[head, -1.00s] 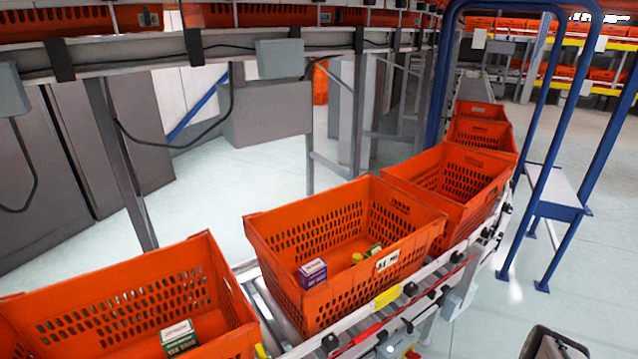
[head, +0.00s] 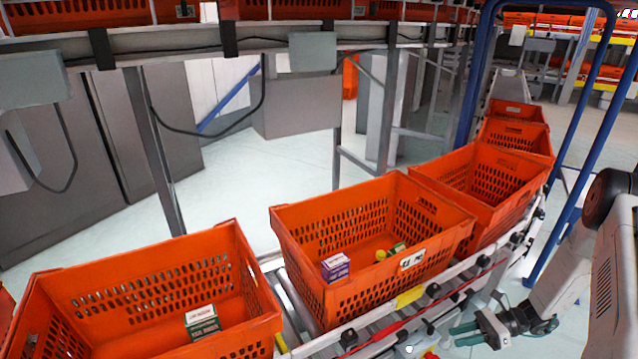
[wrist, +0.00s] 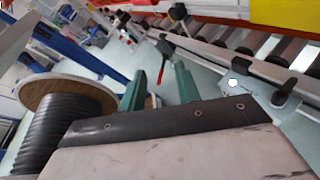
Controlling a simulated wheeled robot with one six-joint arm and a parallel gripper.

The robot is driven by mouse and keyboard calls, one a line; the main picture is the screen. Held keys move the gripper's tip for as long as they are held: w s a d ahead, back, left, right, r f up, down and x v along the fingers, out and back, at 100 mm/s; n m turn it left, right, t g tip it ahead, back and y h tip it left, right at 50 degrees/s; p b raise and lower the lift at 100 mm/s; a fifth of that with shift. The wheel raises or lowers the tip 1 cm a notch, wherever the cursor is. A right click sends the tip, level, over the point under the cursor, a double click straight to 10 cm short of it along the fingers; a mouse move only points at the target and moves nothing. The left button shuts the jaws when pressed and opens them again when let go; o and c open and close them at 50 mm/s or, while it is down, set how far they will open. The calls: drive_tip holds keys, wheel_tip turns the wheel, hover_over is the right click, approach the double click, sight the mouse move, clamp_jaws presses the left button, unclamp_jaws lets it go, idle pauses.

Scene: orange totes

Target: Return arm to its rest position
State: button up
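My gripper (head: 464,334) is at the lower right of the head view, beside the conveyor's near edge and outside the totes. Its two teal fingers stand apart with nothing between them. My arm reaches down to it from the right edge. In the wrist view my gripper (wrist: 160,82) also shows open and empty, with floor and a conveyor side behind the fingers.
The middle orange tote (head: 372,281) holds a purple-white box (head: 335,267) and small yellow and green items. The left tote (head: 150,262) holds a green-white box (head: 202,322). Conveyor rail (head: 420,312) runs close by. A blue frame (head: 469,90) stands behind my arm.

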drive_tip(key=s+a+r+n+g+h, duration=0.15)
drive_tip(key=r+n, duration=0.25)
drive_tip(key=r, duration=0.4)
drive_tip(key=s+a+r+n+g+h, duration=0.1)
drive_tip(key=s+r+n+g+h, duration=0.2)
drive_tip(key=r, duration=0.5)
drive_tip(key=s+a+r+n+h, duration=0.2)
drive_tip(key=r+n, duration=0.3)
drive_tip(key=r, duration=0.4)
drive_tip(key=s+a+r+n+t+h, duration=0.3)
drive_tip(key=s+r+n+h, duration=0.1)
drive_tip(key=s+r, duration=0.4)
drive_tip(key=s+a+r+n+t+h, duration=0.3)
drive_tip(key=s+r+n, duration=0.3)
drive_tip(key=s+r, duration=0.3)
wheel_tip(320, 180, up, 3)
drive_tip(key=shift+s+a+h, duration=0.3)
drive_tip(key=shift+a+h, duration=0.15)
drive_tip(key=shift+a, duration=0.3)
